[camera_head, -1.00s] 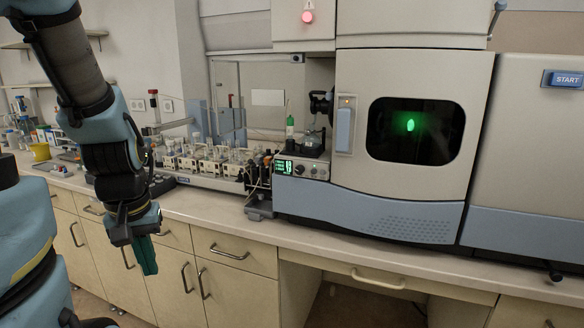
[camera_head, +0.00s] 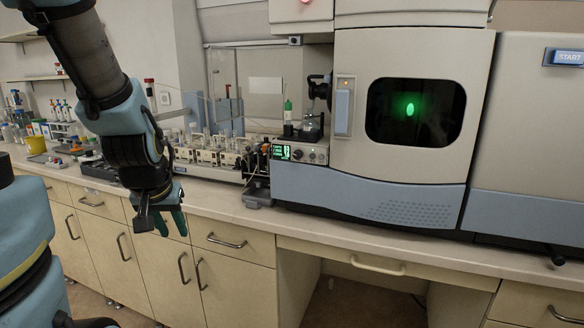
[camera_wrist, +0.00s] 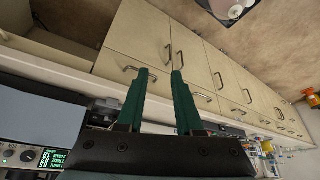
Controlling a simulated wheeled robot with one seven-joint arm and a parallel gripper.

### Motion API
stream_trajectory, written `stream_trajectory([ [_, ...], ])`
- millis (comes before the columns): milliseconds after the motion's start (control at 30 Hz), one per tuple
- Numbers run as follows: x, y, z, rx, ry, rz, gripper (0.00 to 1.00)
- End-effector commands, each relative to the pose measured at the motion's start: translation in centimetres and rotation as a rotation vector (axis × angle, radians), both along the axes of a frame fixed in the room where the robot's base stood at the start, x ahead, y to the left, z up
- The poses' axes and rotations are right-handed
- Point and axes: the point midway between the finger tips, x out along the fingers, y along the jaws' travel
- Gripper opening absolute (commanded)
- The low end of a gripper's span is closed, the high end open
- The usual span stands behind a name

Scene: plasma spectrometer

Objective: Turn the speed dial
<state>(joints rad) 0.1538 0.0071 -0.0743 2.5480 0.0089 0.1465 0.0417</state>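The speed control panel sits at the lower left of the big spectrometer, with a small green lit display (camera_head: 281,152) and round knobs (camera_head: 313,155) to its right. Which knob is the speed dial is not readable. In the wrist view the green display (camera_wrist: 53,158) shows at the lower left edge with a round dial (camera_wrist: 27,155) beside it. My gripper (camera_head: 162,222) hangs in front of the counter edge, left of and lower than the panel. Its two green fingers (camera_wrist: 160,75) are apart with nothing between them. It is well clear of the panel.
The counter (camera_head: 340,231) runs across the view, with cabinet drawers (camera_head: 237,245) below. A sampler tray with several vials (camera_head: 208,156) stands left of the panel. A green-capped bottle (camera_head: 288,118) stands above the panel. The space before the panel is free.

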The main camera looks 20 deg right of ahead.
Motion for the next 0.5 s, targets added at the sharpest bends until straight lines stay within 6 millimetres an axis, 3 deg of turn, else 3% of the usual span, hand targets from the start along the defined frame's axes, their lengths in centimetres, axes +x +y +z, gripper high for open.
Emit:
stream_trajectory([
  [33,1.6,-2.4,-2.0,-0.017,-0.104,-0.067,0.42],
  [67,2.5,-3.8,-2.0,-0.03,-0.172,-0.107,0.44],
  [233,5.6,-12.6,0.0,-0.127,-0.556,-0.321,0.44],
  [400,4.7,-20.0,3.5,-0.246,-0.879,-0.479,0.44],
  [500,3.6,-22.5,5.4,-0.301,-1.006,-0.531,0.44],
])
